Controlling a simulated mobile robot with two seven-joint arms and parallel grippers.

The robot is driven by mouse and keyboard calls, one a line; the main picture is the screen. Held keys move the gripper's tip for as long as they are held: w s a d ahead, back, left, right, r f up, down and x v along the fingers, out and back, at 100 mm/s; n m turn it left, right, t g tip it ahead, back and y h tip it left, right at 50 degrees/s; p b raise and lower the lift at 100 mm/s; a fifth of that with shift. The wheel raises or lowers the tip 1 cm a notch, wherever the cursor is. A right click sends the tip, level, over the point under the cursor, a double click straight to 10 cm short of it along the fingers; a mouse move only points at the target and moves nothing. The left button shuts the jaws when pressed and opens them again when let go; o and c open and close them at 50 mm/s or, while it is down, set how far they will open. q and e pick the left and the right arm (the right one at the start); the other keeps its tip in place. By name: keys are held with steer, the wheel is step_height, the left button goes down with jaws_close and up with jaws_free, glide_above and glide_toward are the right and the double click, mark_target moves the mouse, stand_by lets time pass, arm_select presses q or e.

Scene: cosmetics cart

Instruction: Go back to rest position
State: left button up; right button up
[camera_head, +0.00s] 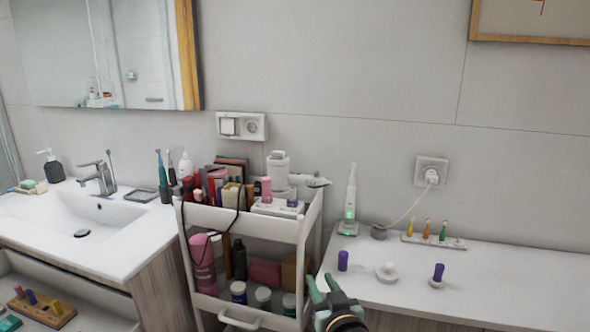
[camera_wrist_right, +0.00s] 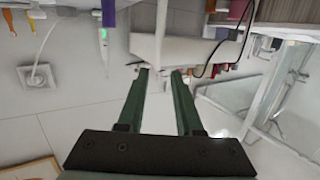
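My right gripper (camera_head: 320,279) comes in from the bottom of the head view, in front of the gap between the cart and the white counter. Its two green fingers are apart with nothing between them. In the right wrist view the gripper (camera_wrist_right: 160,73) also shows open and empty, and the scene there appears upside down. The white cosmetics cart (camera_head: 268,225) stands just left of the gripper, full of bottles and tubes. I cannot tell whether the gripper touches the cart. My left gripper is not in view.
On the white counter (camera_head: 500,290) stand a purple cap (camera_head: 343,260), a purple piece on a white base (camera_head: 438,272), an electric toothbrush (camera_head: 350,205) and a brush-head holder (camera_head: 432,240). A sink (camera_head: 80,225) with an open drawer below is at left. The counter's front right is clear.

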steer(key=s+d+f+g+p, duration=0.1)
steer(key=s+d+f+g, duration=0.15)
steer(key=s+f, duration=0.6)
steer(key=s+d+f+g+p, duration=0.1)
steer(key=s+d+f+g, duration=0.15)
steer(key=s+f, duration=0.6)
arm_select(q)
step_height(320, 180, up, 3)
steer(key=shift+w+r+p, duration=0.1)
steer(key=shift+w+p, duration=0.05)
steer(key=shift+p, duration=0.25)
arm_select(e)
steer(key=s+d+f+g, duration=0.1)
steer(key=s+d+f, duration=0.5)
steer(key=s+f, duration=0.4)
steer(key=s, duration=0.4)
steer(key=shift+d+f+g+h, duration=0.2)
steer(key=shift+f+g+h, duration=0.1)
steer(key=shift+f+h, duration=0.1)
